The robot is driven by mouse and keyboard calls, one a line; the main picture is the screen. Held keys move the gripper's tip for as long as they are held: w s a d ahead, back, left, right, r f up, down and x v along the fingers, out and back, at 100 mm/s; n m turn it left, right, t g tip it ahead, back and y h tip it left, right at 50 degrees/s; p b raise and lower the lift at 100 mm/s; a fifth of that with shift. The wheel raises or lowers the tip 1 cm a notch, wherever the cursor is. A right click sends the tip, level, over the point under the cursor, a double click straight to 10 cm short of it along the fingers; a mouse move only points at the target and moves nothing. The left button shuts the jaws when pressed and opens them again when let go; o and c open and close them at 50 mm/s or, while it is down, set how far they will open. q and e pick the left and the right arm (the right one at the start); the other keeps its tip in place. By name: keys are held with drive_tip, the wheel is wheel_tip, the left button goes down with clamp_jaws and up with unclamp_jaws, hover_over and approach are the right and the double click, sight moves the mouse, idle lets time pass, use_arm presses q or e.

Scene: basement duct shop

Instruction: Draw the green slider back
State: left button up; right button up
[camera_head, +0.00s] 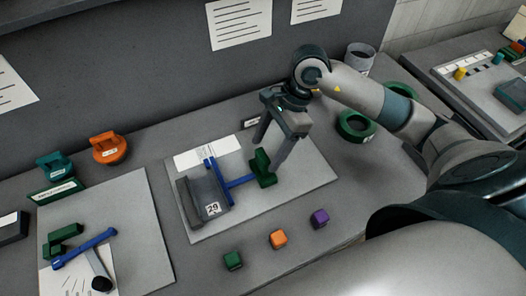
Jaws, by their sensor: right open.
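The green slider (262,170) is a small upright block on a grey board (314,174). A blue rail (239,182) runs from it to a blue crosspiece and a dark grey bracket (185,203) labelled 29. My right gripper (268,155) points down over the slider, its two fingers apart, one on the far left side and one on the near right side. The slider shows between and below the fingers; I cannot tell whether they touch it. My left gripper is not in view.
A second board (135,215) on the left bears green and blue parts.

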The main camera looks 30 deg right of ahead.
sight(266, 154)
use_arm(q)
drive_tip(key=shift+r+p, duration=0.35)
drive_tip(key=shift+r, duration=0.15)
use_arm(e)
drive_tip(key=shift+x, duration=1.75)
